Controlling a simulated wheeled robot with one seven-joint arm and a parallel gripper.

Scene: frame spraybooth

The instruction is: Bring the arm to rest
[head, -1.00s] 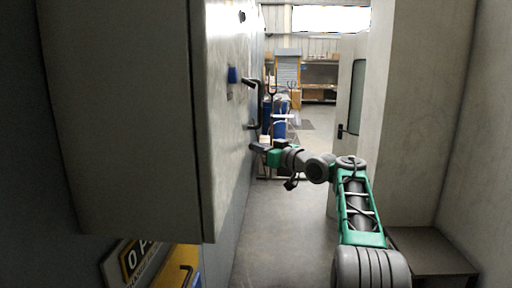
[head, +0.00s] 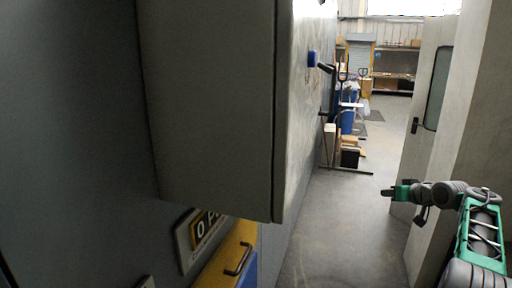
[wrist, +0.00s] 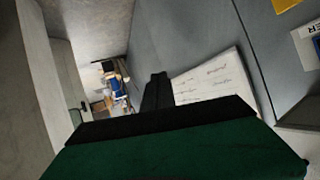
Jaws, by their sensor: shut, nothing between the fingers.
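My green and grey arm reaches in from the lower right of the head view. My gripper (head: 388,192) points left over the open floor of the passage, in front of the open door. It is shut and empty, and touches nothing that I can see. In the wrist view its dark fingers (wrist: 157,88) show together beyond the green gripper body.
An open door (head: 430,110) stands right. The floor (head: 340,235) between is clear.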

